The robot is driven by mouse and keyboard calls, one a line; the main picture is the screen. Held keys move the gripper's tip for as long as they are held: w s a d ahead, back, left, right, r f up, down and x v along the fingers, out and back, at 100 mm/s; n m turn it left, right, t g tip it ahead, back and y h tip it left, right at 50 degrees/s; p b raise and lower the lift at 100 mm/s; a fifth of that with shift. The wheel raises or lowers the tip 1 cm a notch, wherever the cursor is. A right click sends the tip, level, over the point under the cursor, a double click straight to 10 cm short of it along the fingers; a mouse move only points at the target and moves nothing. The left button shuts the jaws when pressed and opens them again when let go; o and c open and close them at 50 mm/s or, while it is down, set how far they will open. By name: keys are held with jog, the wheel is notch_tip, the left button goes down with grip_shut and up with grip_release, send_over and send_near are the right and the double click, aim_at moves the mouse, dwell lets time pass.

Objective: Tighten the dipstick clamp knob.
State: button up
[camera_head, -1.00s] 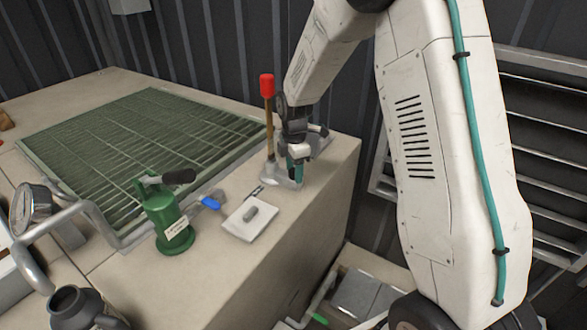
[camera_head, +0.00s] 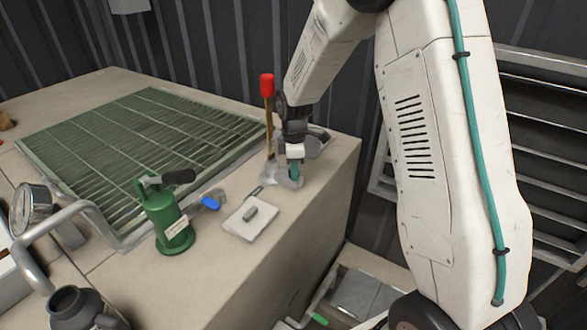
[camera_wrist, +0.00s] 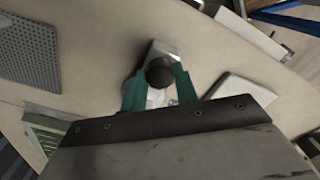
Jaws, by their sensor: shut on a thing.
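The dipstick stands upright at the back right of the bench, with a red cap (camera_head: 267,85) on a brown rod. Its grey clamp base (camera_head: 270,177) sits on the bench top. My gripper (camera_head: 294,171) points down beside the rod, on its right, low over the base. In the wrist view, the dark round clamp knob (camera_wrist: 159,73) lies between the teal fingers of my gripper (camera_wrist: 157,84), which are shut on it. In the head view the knob is hidden by the fingers.
A green grate (camera_head: 140,150) covers the bench behind. The bench's right edge is close to my gripper.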

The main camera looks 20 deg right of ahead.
jog(key=m, duration=0.5)
jog(key=shift+s+m, duration=0.1)
jog(key=shift+m, duration=0.2)
jog(key=m, duration=1)
jog(key=shift+m, duration=0.4)
jog(key=m, duration=0.5)
jog(key=o, duration=1)
jog(key=shift+c, duration=0.2)
